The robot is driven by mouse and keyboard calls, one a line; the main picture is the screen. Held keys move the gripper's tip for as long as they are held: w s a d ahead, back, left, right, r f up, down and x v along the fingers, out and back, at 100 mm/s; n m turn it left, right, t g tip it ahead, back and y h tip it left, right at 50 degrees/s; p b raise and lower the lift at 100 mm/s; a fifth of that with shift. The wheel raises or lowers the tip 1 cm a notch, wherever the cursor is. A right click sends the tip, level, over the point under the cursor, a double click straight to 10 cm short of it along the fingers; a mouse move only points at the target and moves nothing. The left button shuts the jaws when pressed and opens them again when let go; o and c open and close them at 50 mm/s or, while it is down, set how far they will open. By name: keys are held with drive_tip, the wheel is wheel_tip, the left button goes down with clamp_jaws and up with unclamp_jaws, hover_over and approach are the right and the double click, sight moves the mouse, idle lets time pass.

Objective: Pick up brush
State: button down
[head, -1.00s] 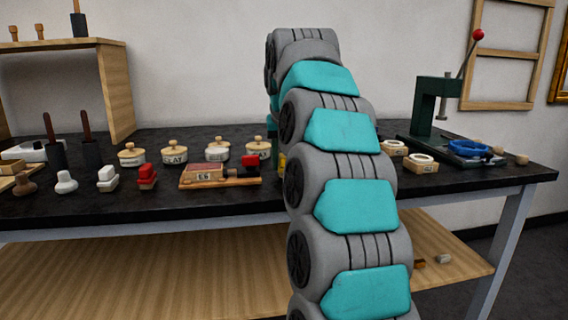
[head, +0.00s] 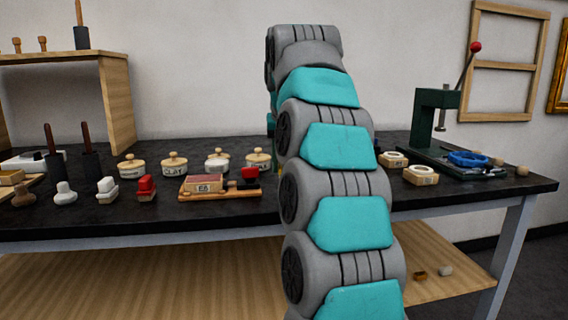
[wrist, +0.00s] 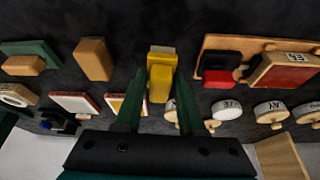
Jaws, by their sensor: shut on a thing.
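A yellow block-shaped thing with a paler end, which I take to be the brush (wrist: 160,85), is between the two green fingers of my gripper (wrist: 159,77) in the wrist view. The fingers are shut on its sides. How far it is above the dark tabletop is hard to tell. In the head view my own arm hides the gripper and nearly all of the brush.
On the black table (head: 230,220), a wooden tray (head: 225,194) with a red-topped block stands left of my arm. Lidded pots (head: 174,163) stand behind it. A green press (head: 430,115) and round-topped blocks (head: 421,175) are to the right.

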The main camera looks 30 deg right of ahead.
drive_tip(key=s+a+b, duration=0.1)
drive_tip(key=s+a, duration=0.1)
drive_tip(key=s, duration=0.4)
drive_tip(key=s+a+r+b, duration=0.1)
drive_tip(key=s+a, duration=0.1)
drive_tip(key=s, duration=0.5)
drive_tip(key=shift+s+a+r, duration=0.15)
drive_tip(key=shift+s+a, duration=0.1)
drive_tip(key=shift+a, duration=0.15)
drive_tip(key=c, duration=1.1)
unclamp_jaws()
clamp_jaws()
